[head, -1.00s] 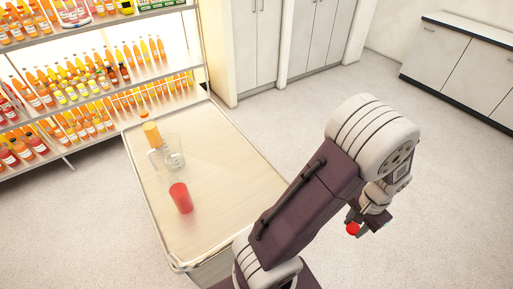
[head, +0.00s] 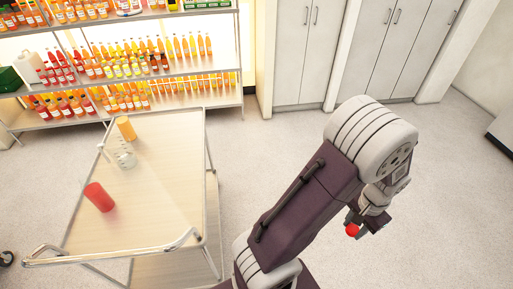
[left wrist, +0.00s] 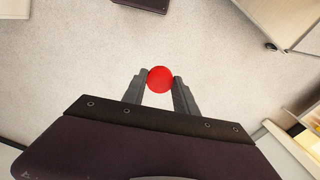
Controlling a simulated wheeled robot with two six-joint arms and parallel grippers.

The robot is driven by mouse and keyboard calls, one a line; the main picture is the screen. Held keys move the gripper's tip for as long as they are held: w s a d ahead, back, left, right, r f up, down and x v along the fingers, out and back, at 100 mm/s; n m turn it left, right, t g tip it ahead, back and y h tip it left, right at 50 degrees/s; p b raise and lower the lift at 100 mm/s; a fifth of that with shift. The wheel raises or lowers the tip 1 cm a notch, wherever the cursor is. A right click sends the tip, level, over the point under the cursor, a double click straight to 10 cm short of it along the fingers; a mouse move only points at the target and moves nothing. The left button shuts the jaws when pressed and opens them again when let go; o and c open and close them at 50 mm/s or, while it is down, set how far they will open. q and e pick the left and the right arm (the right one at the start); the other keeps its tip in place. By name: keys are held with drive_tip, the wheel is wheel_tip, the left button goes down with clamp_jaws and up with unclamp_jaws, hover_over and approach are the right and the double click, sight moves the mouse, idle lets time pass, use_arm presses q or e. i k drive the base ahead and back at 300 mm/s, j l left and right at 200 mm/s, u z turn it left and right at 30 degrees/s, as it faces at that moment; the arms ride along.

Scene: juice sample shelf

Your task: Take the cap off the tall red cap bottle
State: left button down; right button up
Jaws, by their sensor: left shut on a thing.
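My left gripper (head: 360,224) is at the right of the head view, out over the floor and away from the cart. It is shut on a small round red thing (head: 352,230), which looks like a cap. In the left wrist view, the red round thing (left wrist: 160,79) sits between the two fingertips. No bottle shows under it. My right gripper is not in view.
The cart (head: 165,215) has a metal rail handle (head: 120,257) at its near end. A clear glass vessel (head: 124,157) and an orange cylinder (head: 126,128) stand on it. A shelf (head: 190,71) of juice bottles is behind. Floor is free right of the cart.

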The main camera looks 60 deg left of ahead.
sight(92, 189)
drive_tip(key=i+j+u, duration=0.2)
drive_tip(key=i+u, duration=0.15)
drive_tip(key=u, duration=0.15)
drive_tip(key=i+u, duration=0.3)
drive_tip(key=u, duration=0.2)
drive_tip(key=i+u, duration=0.45)
drive_tip(key=i+l+u, duration=0.2)
drive_tip(key=u, duration=0.3)
drive_tip(key=i+j+u, duration=0.25)
drive_tip(key=u, duration=0.2)
drive_tip(key=i+j+u, duration=0.15)
drive_tip(key=i+u, duration=0.7)
drive_tip(key=j, duration=0.2)
